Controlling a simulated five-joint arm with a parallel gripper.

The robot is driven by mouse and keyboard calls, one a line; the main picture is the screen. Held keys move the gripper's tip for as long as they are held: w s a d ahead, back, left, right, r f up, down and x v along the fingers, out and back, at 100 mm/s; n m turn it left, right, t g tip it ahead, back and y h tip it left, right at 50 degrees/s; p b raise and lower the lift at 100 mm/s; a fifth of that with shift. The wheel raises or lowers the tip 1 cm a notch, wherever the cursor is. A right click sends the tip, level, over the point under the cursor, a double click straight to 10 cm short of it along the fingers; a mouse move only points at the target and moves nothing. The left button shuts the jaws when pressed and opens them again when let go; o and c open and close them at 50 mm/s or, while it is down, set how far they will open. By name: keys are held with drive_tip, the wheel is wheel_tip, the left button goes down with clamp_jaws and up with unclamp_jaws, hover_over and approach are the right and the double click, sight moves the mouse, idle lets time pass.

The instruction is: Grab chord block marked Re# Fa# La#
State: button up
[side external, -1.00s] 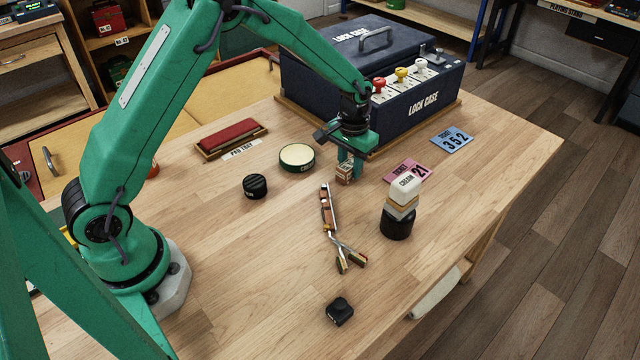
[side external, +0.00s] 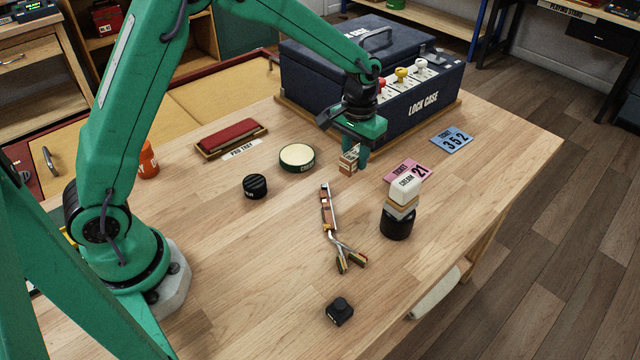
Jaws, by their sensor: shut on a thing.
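A small wooden block (side external: 348,161) with reddish and pale faces is held between the fingers of my gripper (side external: 355,158). The block appears slightly above the wooden table, in front of the lock case. Marks show on its faces, but they are too small to read, so I cannot tell whether they say Re# Fa# La#. My gripper points down and is shut on this block. The fingers hide part of it.
The navy lock case (side external: 375,75) stands behind my gripper. A cream-topped round tin (side external: 297,157), black knob (side external: 255,187), pliers-like tool (side external: 338,230), stacked cream-topped jar (side external: 400,208), pink ticket (side external: 412,171) and blue ticket (side external: 452,139) lie around.

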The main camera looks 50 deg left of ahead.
drive_tip(key=s+d+r, duration=0.4)
drive_tip(key=d, duration=0.2)
drive_tip(key=shift+s+r, duration=0.2)
drive_tip(key=shift+r, duration=0.1)
idle(0.3)
